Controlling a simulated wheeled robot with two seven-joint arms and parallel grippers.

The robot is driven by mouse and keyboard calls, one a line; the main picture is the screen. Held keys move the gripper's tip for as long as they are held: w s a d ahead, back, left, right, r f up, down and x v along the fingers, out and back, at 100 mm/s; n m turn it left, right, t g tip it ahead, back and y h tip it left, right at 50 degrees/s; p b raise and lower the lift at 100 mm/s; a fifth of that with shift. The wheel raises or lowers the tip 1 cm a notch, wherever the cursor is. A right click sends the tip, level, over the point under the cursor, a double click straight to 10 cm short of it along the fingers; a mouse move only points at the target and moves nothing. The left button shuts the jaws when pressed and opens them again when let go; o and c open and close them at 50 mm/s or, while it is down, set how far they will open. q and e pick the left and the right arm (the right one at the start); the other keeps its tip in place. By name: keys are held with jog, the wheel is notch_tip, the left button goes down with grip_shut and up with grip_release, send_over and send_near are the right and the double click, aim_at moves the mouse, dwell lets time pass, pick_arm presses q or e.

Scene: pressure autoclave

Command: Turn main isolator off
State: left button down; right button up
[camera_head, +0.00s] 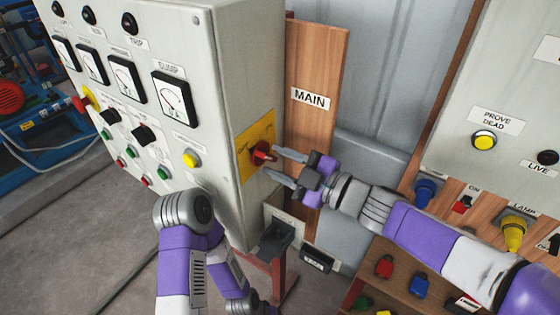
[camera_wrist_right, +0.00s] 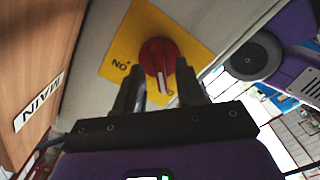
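The main isolator is a red rotary knob (camera_head: 262,153) on a yellow plate (camera_head: 246,142), on the right side face of the grey control cabinet (camera_head: 232,60). In the right wrist view the red knob (camera_wrist_right: 157,55) has a grip bar with a white mark pointing down the picture, between the fingers.
A wooden board with a "MAIN" label (camera_head: 310,99) stands beside the cabinet. Meters, lamps and a yellow button (camera_head: 191,159) are on the cabinet front. At right are a "PROVE DEAD" panel (camera_head: 497,119) and a wooden rack with coloured locks (camera_head: 384,266). A red stand (camera_head: 282,280) is below.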

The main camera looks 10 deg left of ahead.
jog(key=p+v, duration=0.1)
jog(key=v, duration=0.6)
jog(key=shift+d, duration=0.2)
